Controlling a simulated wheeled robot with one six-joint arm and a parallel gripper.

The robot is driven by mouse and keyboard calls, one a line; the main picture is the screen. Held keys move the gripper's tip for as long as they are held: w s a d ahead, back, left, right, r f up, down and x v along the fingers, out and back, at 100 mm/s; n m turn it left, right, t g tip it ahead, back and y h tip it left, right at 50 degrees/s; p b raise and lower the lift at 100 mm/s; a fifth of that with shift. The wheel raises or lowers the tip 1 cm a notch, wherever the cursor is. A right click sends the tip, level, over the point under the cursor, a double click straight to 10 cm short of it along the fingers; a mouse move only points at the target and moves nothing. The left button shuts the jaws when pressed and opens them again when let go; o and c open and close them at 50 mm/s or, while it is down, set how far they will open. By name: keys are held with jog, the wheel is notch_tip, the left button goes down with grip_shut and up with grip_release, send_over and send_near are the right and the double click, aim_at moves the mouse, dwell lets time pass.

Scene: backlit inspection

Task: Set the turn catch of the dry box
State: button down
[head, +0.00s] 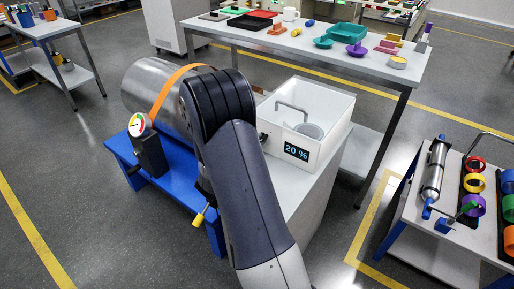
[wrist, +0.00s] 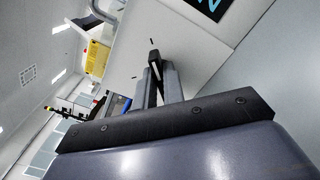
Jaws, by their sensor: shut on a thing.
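The dry box (head: 329,146) is a white open-topped box with a dark display reading 20 % on its front. Its front wall (wrist: 197,54) fills much of the wrist view, tilted, with the display (wrist: 207,6) at the top edge. My gripper (wrist: 157,76) is at this wall, its fingers closed around the small dark turn catch (wrist: 154,57). The fingers hide most of the catch. Short black marks (wrist: 152,41) show on the wall beside it, one roughly in line with the fingertips.
A metal cylinder with an orange band (head: 148,88) lies on a blue stand (head: 172,186) left of my arm, with a dial gauge (head: 138,125) in front. A yellow-ended lever (head: 199,218) sticks out below. A cluttered table (head: 345,65) stands behind, another bench (head: 420,218) at right.

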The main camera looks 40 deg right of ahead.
dwell(0.3)
jog(key=c, duration=1.5)
grip_release()
jog(key=v, duration=1.1)
jog(key=shift+d, duration=0.2)
jog(key=x, duration=1)
jog(key=shift+w+d, duration=0.15)
jog(key=shift+d, duration=0.15)
jog(key=shift+a, duration=0.2)
